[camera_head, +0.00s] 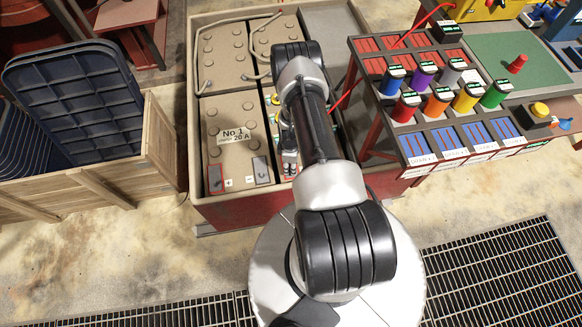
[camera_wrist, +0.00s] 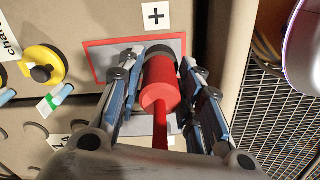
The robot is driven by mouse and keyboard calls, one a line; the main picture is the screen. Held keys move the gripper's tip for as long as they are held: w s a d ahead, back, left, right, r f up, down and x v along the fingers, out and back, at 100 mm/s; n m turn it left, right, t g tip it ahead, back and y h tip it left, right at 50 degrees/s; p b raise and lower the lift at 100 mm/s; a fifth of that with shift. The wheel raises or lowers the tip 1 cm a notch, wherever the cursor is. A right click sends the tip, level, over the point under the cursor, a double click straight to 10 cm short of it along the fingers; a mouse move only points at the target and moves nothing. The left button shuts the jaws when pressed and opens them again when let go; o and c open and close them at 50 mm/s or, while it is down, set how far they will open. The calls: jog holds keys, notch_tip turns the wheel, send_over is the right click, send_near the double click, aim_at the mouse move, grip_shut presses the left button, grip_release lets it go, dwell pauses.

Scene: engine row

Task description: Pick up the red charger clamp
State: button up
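The red charger clamp (camera_wrist: 160,88) shows in the wrist view as a red cylinder with a red cable at its near end. It stands over a grey plate with a red border (camera_wrist: 95,62), below a plus mark. My gripper (camera_wrist: 168,72) has one finger on each side of the clamp, close to it. I cannot tell whether the fingers touch it. In the head view my gripper (camera_head: 290,168) is low over the front of the battery block (camera_head: 233,140), and the clamp is not clearly seen there.
A rack of coloured cylinders (camera_head: 437,101) stands to the right, with a red cable (camera_head: 349,88) beside it. A wooden crate (camera_head: 92,185) with blue trays is at the left. A yellow ring with a dark knob (camera_wrist: 42,68) is left of the clamp. Floor grating lies in front.

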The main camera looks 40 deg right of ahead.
grip_shut()
dwell(0.4)
